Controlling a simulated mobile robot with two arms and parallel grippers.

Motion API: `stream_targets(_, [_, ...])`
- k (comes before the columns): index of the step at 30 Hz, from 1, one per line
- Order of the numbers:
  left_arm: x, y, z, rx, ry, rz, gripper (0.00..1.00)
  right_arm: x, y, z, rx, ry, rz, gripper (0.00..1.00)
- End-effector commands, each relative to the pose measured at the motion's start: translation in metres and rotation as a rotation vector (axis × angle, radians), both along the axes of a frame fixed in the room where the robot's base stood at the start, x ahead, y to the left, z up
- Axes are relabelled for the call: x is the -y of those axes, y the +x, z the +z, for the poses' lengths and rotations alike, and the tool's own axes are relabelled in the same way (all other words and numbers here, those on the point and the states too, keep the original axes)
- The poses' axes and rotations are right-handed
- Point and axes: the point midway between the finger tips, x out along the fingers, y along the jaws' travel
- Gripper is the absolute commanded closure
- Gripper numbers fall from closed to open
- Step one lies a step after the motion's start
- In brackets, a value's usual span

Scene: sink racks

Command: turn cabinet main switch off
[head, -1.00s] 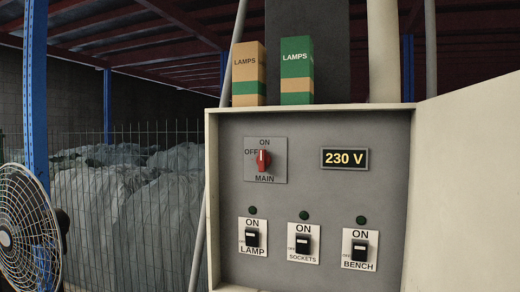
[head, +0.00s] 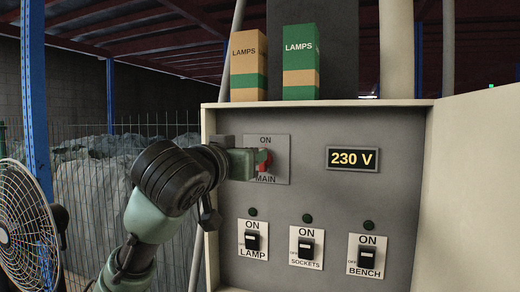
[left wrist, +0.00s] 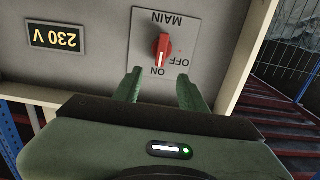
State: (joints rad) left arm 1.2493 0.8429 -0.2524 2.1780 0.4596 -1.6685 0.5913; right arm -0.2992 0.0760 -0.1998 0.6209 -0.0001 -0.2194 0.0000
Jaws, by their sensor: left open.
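The main switch is a red rotary knob (head: 264,167) on a grey plate (head: 282,143) marked ON, OFF and MAIN, at the cabinet's upper left. In the left wrist view the red knob (left wrist: 162,48) appears upside down, in line with the ON mark. My left gripper (head: 262,161) is at the plate and partly hides the knob and the OFF mark. In the left wrist view my left gripper (left wrist: 160,80) is open, its green fingers spread wider than the knob, with nothing between them. The knob lies just beyond the fingertips. My right gripper is not in view.
The open cabinet (head: 318,105) has a 230 V display (head: 352,159) and three lower switches: LAMP (head: 253,241), SOCKETS (head: 306,248) and BENCH (head: 367,255). Two LAMPS boxes stand on top, one tan (head: 249,65), one green (head: 301,62). A fan (head: 28,215) stands at left.

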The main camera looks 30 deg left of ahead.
Motion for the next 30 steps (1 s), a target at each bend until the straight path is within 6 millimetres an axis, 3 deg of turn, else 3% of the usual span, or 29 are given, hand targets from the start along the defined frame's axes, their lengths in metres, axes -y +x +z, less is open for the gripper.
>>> stream_targets(15, [-0.017, 0.067, 0.003, -0.001, -0.002, 0.002, 0.58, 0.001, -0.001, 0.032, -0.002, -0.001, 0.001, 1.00])
stream_targets(26, [-0.018, 0.074, 0.001, 0.002, -0.001, 0.000, 0.58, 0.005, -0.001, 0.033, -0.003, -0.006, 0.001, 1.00])
stream_targets(30, [-0.018, 0.074, 0.001, 0.002, -0.001, 0.001, 0.92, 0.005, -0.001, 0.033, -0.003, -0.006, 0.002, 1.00])
